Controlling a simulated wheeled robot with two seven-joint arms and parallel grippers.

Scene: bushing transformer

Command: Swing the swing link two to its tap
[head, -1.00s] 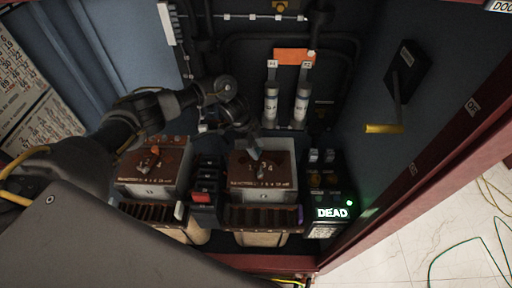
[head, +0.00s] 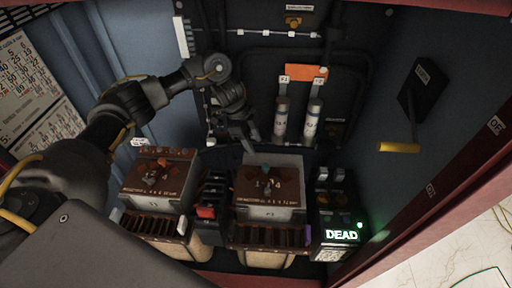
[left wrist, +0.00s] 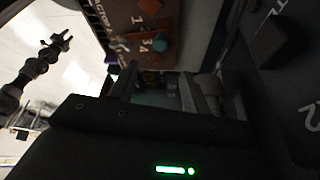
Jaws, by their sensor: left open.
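The right-hand transformer, marked 2, has a brown top plate (head: 285,190) with printed tap numbers. Swing link two (head: 265,174) is a small piece in the middle of that plate, with a teal spot at its far end. In the left wrist view the plate (left wrist: 118,22) shows numbers 1, 3 and 4, an orange-brown piece and a teal hexagonal stud (left wrist: 158,46). My left gripper (head: 250,146) is open and empty, above the plate's far edge, apart from the link. My right gripper (left wrist: 60,42) shows small at the left of the wrist view, its fingers apart.
The left transformer (head: 158,176) has a similar link on top. A dark block with a red switch (head: 206,212) stands between the two. A lit DEAD display (head: 341,236) is at right. Two upright fuses (head: 298,118) and the back wall stand close behind my left gripper.

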